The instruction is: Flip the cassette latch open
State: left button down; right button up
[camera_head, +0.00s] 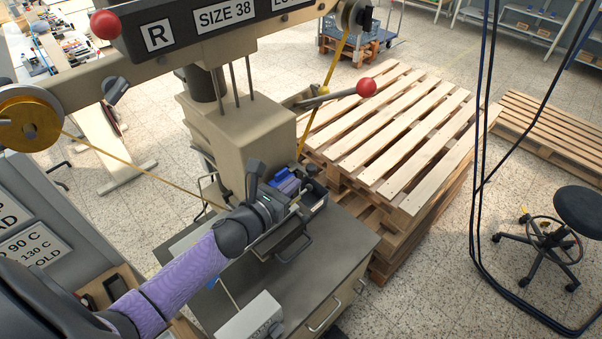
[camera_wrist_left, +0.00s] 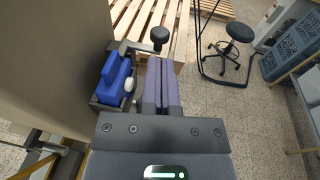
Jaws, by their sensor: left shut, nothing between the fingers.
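The blue cassette (camera_wrist_left: 116,78) sits in a dark holder left of my fingers in the left wrist view. It also shows as a small blue block (camera_head: 286,181) beside the press column in the head view. A metal lever with a black ball knob (camera_wrist_left: 160,36), which looks like the latch, lies just beyond my fingertips. My left gripper (camera_wrist_left: 162,66) is shut and empty, its fingers pointing toward the lever. In the head view the left gripper (camera_head: 292,198) is beside the cassette. I cannot tell whether it touches the lever. My right gripper is not in view.
The beige press column (camera_head: 235,130) stands close behind the cassette, with a red-knobbed handle (camera_head: 366,88) above. A grey cabinet (camera_head: 335,255) bears the press. Wooden pallets (camera_head: 400,130) stand beyond, and dark cables (camera_head: 478,150) hang at right. A black stool (camera_head: 580,210) is far right.

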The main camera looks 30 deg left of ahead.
aim_at(308, 171)
pick_arm(q)
jog(key=shift+x, duration=1.85)
jog(key=shift+d+f, duration=0.1)
